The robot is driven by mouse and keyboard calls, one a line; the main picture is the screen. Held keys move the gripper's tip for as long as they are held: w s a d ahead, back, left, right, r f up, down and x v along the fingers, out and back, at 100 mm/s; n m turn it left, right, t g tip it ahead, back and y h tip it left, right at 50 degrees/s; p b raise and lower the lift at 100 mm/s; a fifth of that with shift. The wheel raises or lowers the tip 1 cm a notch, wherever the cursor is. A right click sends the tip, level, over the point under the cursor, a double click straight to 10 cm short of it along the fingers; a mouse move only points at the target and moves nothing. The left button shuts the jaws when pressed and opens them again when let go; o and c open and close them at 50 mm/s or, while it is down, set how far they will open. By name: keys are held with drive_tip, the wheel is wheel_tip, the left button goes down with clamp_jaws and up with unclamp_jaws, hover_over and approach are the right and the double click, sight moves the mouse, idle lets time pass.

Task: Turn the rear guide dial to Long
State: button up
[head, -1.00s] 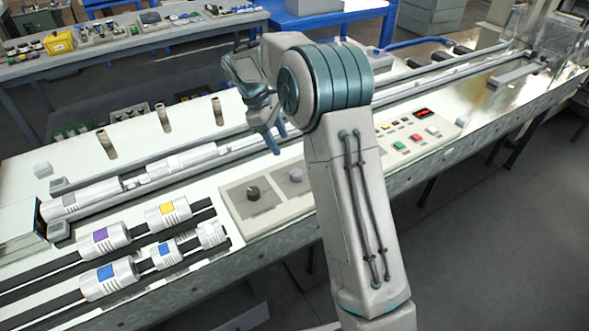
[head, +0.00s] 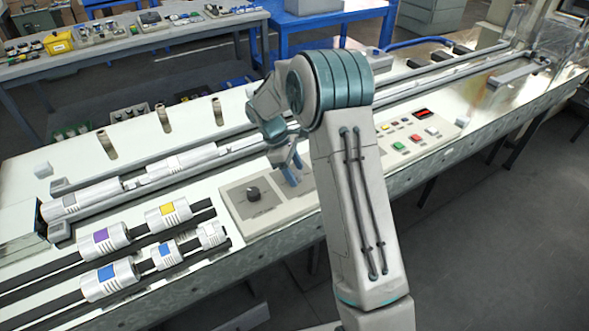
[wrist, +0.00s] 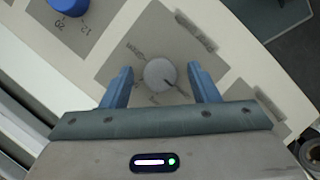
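A round grey dial (wrist: 160,73) sits on a darker grey plate (wrist: 120,55) in the wrist view. Its dark pointer mark points to the lower right, and small labels around it are too blurred to read surely. My gripper (wrist: 160,68) is open, its blue fingers on either side of the dial with gaps to both. I cannot tell whether the fingertips are down at the dial's height. In the head view my gripper (head: 291,172) is over the right-hand part of the dial panel (head: 235,222) and hides that dial.
A second, blue dial (wrist: 68,5) with numbers is at the wrist view's upper left; the head view shows a dark knob (head: 253,193) left of my gripper. A button panel (head: 420,135) lies to the right. Labelled rolls (head: 105,235) lie to the left.

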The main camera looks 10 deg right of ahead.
drive_tip(key=c, duration=0.9)
drive_tip(key=shift+o, duration=0.2)
drive_tip(key=shift+m, duration=0.4)
drive_tip(key=m, duration=0.2)
drive_tip(key=m+g+y+p, duration=0.1)
drive_tip(key=m, duration=0.1)
drive_tip(key=shift+w+d+m+g, duration=0.1)
drive_tip(key=shift+w+m+g, duration=0.05)
drive_tip(key=shift+m+g, duration=0.15)
drive_tip(key=m+y, duration=0.1)
drive_tip(key=m, duration=0.2)
drive_tip(key=m+y, duration=0.1)
drive_tip(key=m, duration=0.2)
drive_tip(key=shift+d+g+y+p, duration=0.15)
drive_tip(key=shift+g+y+p, duration=0.15)
drive_tip(key=shift+g+p, duration=0.1)
drive_tip(key=shift+w+m, duration=0.1)
drive_tip(key=shift+m, duration=0.2)
drive_tip(key=o, duration=1)
drive_tip(key=shift+c, duration=0.2)
